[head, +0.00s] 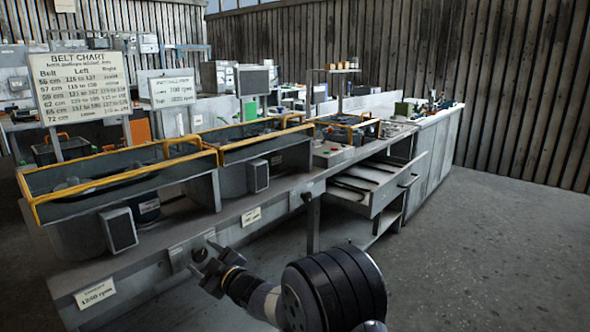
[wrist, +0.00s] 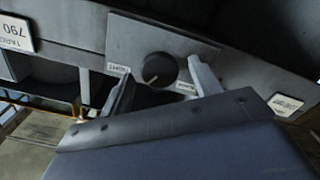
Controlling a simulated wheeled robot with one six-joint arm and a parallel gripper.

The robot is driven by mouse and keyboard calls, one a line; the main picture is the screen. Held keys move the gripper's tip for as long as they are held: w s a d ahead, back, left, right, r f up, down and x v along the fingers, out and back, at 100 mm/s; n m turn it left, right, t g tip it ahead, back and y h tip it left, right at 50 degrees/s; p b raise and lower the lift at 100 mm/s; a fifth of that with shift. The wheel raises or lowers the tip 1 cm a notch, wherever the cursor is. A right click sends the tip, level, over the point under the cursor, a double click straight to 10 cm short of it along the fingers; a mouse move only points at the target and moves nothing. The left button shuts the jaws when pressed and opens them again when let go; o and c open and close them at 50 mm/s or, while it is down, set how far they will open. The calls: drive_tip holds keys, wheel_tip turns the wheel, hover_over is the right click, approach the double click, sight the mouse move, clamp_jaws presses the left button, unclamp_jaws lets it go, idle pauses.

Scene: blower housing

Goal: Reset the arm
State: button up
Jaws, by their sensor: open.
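My gripper (head: 212,263) is in the lower middle of the head view, in front of the workbench's front face. In the wrist view my gripper (wrist: 160,85) has its two fingers spread apart with nothing between them. A round black knob (wrist: 159,70) with a light pointer mark shows beyond and between the fingertips, on a grey panel with small labels at its sides. I cannot tell from the wrist view whether a finger touches the knob; the gap between the fingers is wider than it.
The long grey workbench (head: 262,208) carries housings with yellow rails (head: 110,181). An open drawer (head: 370,184) juts from its front at the right. A belt chart sign (head: 80,85) stands at the left. The concrete floor (head: 480,240) at the right is clear.

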drive_tip(key=shift+r+m+p, duration=0.15)
drive_tip(key=shift+m+p, duration=1.2)
drive_tip(key=shift+p, duration=0.8)
drive_tip(key=shift+r+m+p, duration=0.1)
drive_tip(key=shift+m+p, duration=1.25)
drive_tip(key=shift+p, duration=0.8)
drive_tip(key=shift+f+m+p, duration=0.1)
drive_tip(key=shift+m+p, duration=0.4)
drive_tip(key=shift+p, duration=0.4)
drive_tip(key=shift+f+m, duration=0.1)
drive_tip(key=shift+m, duration=0.2)
